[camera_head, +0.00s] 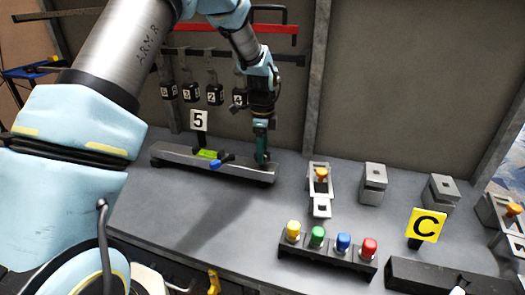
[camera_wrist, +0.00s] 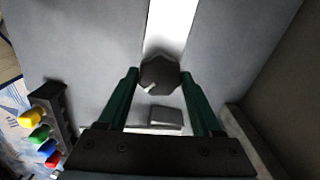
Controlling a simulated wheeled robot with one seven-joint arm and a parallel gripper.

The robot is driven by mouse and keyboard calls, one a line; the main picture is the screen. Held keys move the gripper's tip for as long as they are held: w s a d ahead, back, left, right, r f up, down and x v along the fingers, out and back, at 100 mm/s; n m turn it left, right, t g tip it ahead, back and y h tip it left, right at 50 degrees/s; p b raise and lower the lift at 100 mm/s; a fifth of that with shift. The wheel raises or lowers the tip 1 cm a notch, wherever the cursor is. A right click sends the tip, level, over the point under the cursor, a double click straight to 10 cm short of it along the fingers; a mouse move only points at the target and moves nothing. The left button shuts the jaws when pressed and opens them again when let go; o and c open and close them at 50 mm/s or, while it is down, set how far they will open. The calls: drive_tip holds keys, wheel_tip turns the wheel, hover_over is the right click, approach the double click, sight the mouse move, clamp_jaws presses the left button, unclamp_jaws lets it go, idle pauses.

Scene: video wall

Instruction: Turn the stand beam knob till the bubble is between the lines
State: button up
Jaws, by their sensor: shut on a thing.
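The stand beam (camera_head: 185,158) is a long grey bar on the bench, below a sign with a 5. A small yellow-green vial (camera_head: 207,154) sits on its middle; its bubble and lines are too small to make out. My gripper (camera_head: 262,158) points down at the beam's right end. In the wrist view, its two green fingers (camera_wrist: 160,76) stand on either side of a dark faceted knob (camera_wrist: 157,70) with a pale mark, and are shut on it. The knob is hidden by the fingers in the head view.
A blue-handled part (camera_head: 222,162) lies by the beam's middle. A block with yellow, green, blue and red buttons (camera_head: 328,254) stands at the front. A panel wall with hanging tags rises behind.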

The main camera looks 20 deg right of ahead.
drive_tip(key=c, duration=0.6)
drive_tip(key=n, duration=1.2)
drive_tip(key=shift+r, duration=0.1)
drive_tip(key=n, duration=0.6)
drive_tip(key=shift+n, duration=0.3)
drive_tip(key=n, duration=0.3)
drive_tip(key=shift+n, duration=0.3)
drive_tip(key=shift+w+n+p, duration=0.1)
drive_tip(key=shift+n+p, duration=0.35)
drive_tip(key=shift+n, duration=1.25)
